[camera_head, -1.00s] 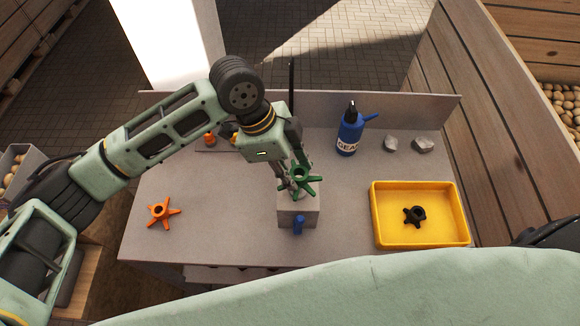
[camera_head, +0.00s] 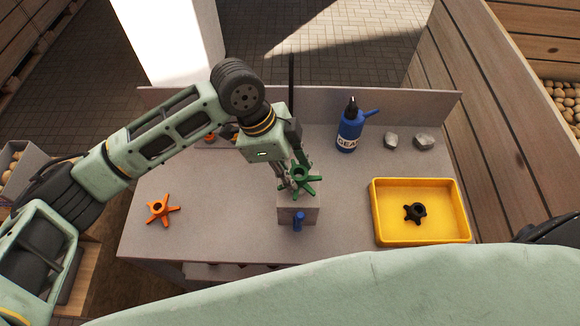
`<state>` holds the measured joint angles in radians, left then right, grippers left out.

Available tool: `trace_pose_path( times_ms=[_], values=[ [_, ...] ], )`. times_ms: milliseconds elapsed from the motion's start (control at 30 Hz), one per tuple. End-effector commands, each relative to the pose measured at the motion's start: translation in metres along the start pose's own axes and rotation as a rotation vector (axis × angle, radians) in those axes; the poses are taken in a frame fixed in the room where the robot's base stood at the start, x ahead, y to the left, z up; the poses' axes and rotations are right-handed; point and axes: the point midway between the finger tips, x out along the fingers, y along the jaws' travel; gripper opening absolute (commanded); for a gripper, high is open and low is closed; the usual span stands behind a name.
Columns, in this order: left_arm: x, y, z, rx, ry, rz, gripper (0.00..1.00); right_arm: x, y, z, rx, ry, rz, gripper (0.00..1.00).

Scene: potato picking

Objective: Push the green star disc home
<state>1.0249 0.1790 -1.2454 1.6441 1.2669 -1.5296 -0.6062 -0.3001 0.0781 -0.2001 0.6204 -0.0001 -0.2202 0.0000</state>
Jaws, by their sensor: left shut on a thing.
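The green star disc (camera_head: 301,174) is at the top of a grey block (camera_head: 292,216) near the middle of the bench. My left gripper (camera_head: 293,180) comes down from the upper left and is shut on the green star disc. I cannot tell how far the disc sits on the block, since the fingers and the disc hide the contact. My right gripper is not in view.
An orange star disc (camera_head: 162,210) lies at the bench's left. A yellow tray (camera_head: 376,222) holding a black star disc (camera_head: 414,212) is at the right. A blue bottle (camera_head: 349,134) and two grey stones (camera_head: 424,142) stand behind. A low back wall (camera_head: 420,103) edges the bench (camera_head: 220,225).

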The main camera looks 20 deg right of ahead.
Motion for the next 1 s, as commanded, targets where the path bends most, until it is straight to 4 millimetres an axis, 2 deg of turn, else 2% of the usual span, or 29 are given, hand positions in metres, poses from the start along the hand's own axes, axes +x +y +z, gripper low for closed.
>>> trace_pose_path(
  times_ms=[1000],
  values=[
    [0.025,-0.001,0.009,0.0,0.0,0.001,0.0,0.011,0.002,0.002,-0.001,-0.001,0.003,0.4]
  ],
)
